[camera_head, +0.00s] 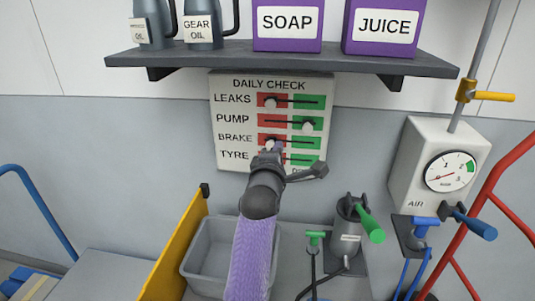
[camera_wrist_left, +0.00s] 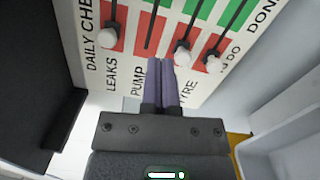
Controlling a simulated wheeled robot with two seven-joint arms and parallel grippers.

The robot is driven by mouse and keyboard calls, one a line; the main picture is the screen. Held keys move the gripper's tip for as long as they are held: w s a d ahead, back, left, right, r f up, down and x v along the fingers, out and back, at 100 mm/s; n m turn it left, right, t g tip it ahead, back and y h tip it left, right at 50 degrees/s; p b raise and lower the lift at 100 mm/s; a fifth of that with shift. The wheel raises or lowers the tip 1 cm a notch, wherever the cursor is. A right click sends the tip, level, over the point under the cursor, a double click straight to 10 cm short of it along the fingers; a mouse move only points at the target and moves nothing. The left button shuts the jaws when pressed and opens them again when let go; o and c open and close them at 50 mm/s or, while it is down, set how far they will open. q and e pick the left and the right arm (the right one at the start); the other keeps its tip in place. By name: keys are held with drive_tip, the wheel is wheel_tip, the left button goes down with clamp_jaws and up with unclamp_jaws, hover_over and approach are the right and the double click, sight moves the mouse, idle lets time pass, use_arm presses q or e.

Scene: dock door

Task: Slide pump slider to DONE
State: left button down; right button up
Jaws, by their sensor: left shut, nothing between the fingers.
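The DAILY CHECK board (camera_head: 222,150) hangs on the wall; its lower part also shows close up in the left wrist view (camera_wrist_left: 135,12). The white pump slider knob (camera_head: 307,126) sits on the green, right-hand part of its row, with a little slot visible to its right. In the left wrist view the red end of the pump row shows no knob. My left gripper (camera_head: 277,147) is shut and empty. Its fingertips (camera_wrist_left: 157,62) are near the red end of the pump row, beside the brake knob (camera_wrist_left: 181,55); contact cannot be told. My right gripper is out of view.
The leaks knob (camera_head: 270,102) and the tyre knob (camera_wrist_left: 212,62) sit on red. A shelf (camera_head: 280,62) with cans and boxes is above the board. Below are a grey bin (camera_head: 195,262) and a pump with a green handle (camera_head: 370,225). An air gauge (camera_head: 450,171) is at right.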

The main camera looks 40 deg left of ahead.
use_arm(q)
drive_tip(key=v, duration=0.4)
drive_tip(key=shift+s+a, duration=0.15)
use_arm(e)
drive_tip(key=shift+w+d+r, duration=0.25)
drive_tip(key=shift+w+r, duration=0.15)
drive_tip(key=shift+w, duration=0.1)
